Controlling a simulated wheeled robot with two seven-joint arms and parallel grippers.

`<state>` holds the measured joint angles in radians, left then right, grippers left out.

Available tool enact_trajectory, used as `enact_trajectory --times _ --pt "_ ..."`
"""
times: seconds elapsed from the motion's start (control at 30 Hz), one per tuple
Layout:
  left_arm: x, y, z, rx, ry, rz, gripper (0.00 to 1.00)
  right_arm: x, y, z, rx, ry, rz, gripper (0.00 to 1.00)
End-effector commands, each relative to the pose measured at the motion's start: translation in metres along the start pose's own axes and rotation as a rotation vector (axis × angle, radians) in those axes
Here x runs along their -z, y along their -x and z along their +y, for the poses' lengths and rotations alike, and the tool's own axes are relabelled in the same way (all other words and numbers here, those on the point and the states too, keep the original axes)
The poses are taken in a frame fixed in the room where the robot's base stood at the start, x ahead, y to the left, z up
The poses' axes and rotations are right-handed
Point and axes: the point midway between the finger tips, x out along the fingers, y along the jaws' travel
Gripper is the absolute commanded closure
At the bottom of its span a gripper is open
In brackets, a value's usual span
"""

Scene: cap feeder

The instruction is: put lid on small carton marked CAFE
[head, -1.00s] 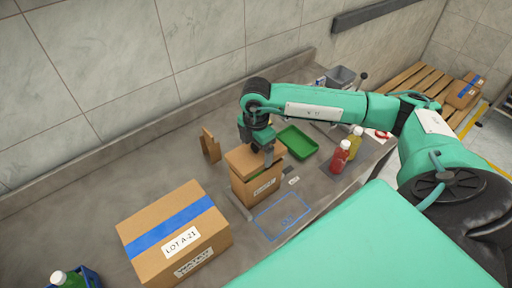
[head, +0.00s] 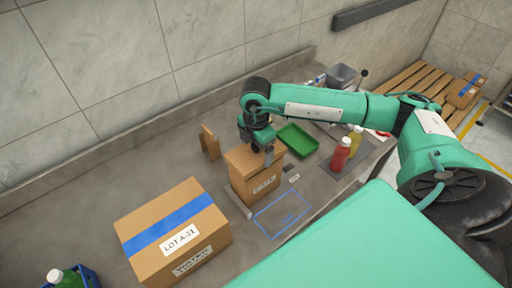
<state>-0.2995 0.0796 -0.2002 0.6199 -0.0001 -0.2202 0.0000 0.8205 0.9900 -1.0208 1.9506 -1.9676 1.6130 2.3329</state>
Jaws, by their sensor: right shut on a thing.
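The small brown carton (head: 243,190) stands on the grey counter near the middle, with a white label on its front. The print on the label is too small to read for certain. A brown lid (head: 240,156) lies over the carton's top, roughly level, with no clear gap showing between them. My right gripper (head: 268,160) points down at the lid's right part and is shut on it. The fingertips are partly hidden against the lid. My left gripper is not in view.
A large taped box (head: 160,252) marked LOT A-21 stands at front left. A brown upright piece (head: 210,143) is behind the carton. A blue outlined area (head: 282,214) is bare.

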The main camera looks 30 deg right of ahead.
Motion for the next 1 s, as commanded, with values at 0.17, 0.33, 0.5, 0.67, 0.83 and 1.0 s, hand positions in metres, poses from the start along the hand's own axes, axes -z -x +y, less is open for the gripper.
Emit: enact_trajectory --times 0.17,0.33,0.5,0.67,0.83,1.0 --pt "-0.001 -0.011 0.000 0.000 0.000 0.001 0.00 0.000 -0.013 0.000 0.000 0.000 0.000 0.34" --pt "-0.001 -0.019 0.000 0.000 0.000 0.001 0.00 0.000 -0.021 0.000 0.000 0.000 0.000 0.34" --pt "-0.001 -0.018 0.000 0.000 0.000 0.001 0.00 0.000 -0.020 0.000 0.000 0.000 0.000 0.34" --pt "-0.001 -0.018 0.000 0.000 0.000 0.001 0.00 0.000 -0.021 0.000 0.000 0.000 0.000 0.34" --pt "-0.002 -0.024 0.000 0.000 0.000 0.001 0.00 0.000 -0.026 0.000 0.000 0.000 0.000 0.34" --pt "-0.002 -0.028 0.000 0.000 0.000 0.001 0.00 0.000 -0.029 0.000 0.000 0.000 0.000 0.34"
